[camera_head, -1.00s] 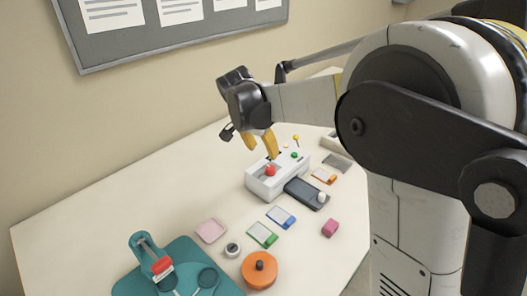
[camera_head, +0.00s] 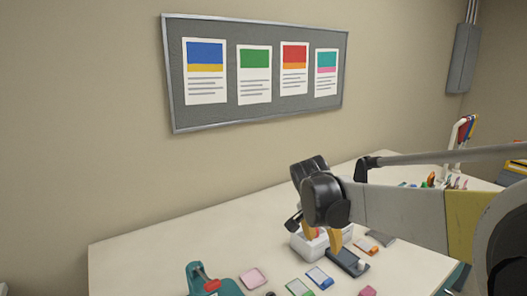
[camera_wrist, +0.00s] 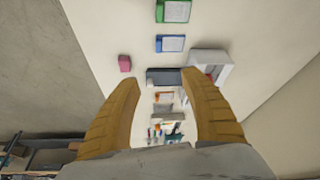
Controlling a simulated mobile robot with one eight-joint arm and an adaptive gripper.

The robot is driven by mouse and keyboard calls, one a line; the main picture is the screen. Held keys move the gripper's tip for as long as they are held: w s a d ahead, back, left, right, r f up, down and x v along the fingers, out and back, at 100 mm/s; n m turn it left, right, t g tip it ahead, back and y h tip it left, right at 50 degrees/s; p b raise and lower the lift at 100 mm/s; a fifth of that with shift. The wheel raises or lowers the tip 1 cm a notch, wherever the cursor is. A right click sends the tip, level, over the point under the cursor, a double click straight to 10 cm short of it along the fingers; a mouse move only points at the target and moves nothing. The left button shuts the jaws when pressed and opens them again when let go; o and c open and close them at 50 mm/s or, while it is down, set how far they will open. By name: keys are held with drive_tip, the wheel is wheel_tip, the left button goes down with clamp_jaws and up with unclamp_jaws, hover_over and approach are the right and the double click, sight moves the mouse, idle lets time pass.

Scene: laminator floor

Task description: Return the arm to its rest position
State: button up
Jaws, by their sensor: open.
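My gripper (camera_head: 322,238) is in the head view with its yellow fingers pointing down in front of the white laminator (camera_head: 306,246), partly hiding it. In the wrist view my gripper (camera_wrist: 162,90) shows its two yellow fingers spread apart with nothing held between them. The table surface and small items show beyond the fingers, below the gripper. My arm reaches in from the right of the head view. The laminator also shows at the right finger in the wrist view (camera_wrist: 212,62), with a dark tray (camera_wrist: 163,76) beside it.
The white table (camera_head: 150,262) holds a teal tool (camera_head: 207,282), a pink card (camera_head: 253,278), blue (camera_head: 318,277) and orange (camera_head: 367,246) badges, and a pink block (camera_head: 367,291). A notice board (camera_head: 257,113) hangs on the wall. The table's left part is clear.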

drive_tip(key=s+d+n+t+y, duration=0.1)
drive_tip(key=s+n, duration=0.3)
drive_tip(key=s, duration=0.8)
drive_tip(key=s+d+n+t+y, duration=0.1)
drive_tip(key=s+n+t+y, duration=0.1)
drive_tip(key=s, duration=1)
drive_tip(key=n+t, duration=0.1)
drive_tip(key=n, duration=0.1)
drive_tip(key=shift+s+d+n, duration=0.3)
drive_tip(key=shift+s+n, duration=0.1)
